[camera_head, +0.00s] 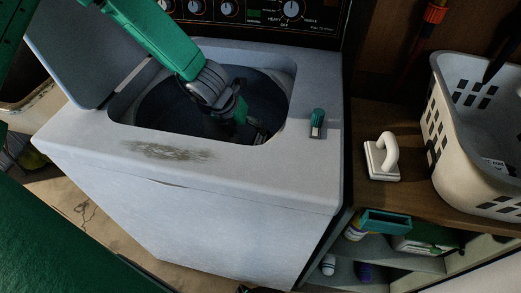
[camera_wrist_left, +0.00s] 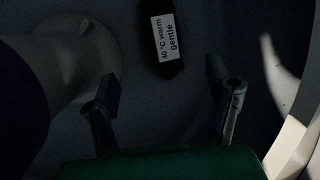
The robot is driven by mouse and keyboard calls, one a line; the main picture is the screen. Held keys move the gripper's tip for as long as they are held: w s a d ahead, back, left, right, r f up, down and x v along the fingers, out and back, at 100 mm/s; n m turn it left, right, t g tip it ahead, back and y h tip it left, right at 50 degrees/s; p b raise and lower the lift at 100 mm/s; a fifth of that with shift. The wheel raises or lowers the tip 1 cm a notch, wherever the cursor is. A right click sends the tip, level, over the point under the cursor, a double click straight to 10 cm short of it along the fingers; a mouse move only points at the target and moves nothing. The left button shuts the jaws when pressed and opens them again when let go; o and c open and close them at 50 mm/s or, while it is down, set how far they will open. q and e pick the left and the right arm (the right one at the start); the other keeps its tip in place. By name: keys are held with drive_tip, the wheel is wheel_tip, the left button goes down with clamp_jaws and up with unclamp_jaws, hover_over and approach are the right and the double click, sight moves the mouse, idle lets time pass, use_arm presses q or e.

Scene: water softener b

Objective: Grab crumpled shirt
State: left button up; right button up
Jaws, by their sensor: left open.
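My left gripper (camera_head: 241,112) reaches down into the open tub of the white washing machine (camera_head: 215,195). In the left wrist view its two fingers (camera_wrist_left: 165,100) are spread apart with nothing between the tips. A small dark item (camera_wrist_left: 162,40) with a white label reading "40 °C warm gentle" lies beyond the fingers on the tub floor. A pale round-based column (camera_wrist_left: 85,60) stands at the left inside the tub. I cannot make out a crumpled shirt; the tub is dark, and my arm hides part of it. My right gripper is not recognisable in view.
On the right are a wooden counter with a white iron-like block (camera_head: 382,158), a white laundry basket (camera_head: 455,150), and a shelf (camera_head: 385,262) with bottles below.

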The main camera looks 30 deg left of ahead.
sight(256, 142)
use_arm(q)
drive_tip(key=x, duration=0.4)
drive_tip(key=shift+w+d+f+b, duration=0.15)
drive_tip(key=shift+d+f+b, duration=0.2)
drive_tip(key=shift+d, duration=0.1)
drive_tip(key=shift+w+a+f, duration=0.1)
drive_tip(key=shift+w+f, duration=0.05)
drive_tip(key=shift+f, duration=0.2)
drive_tip(key=x, duration=0.3)
drive_tip(key=a+x, duration=0.1)
drive_tip(key=shift+w+d+f+b, duration=0.2)
drive_tip(key=shift+w+f+b, duration=0.05)
drive_tip(key=shift+w+b, duration=0.1)
drive_tip(key=shift+d+f, duration=0.1)
drive_tip(key=shift+d, duration=0.3)
drive_tip(key=c, duration=0.9)
drive_tip(key=shift+a, duration=0.1)
drive_tip(key=c, duration=0.5)
drive_tip(key=shift+a, duration=0.2)
use_arm(e)
drive_tip(key=shift+d+f, duration=0.15)
drive_tip(key=shift+f, duration=0.75)
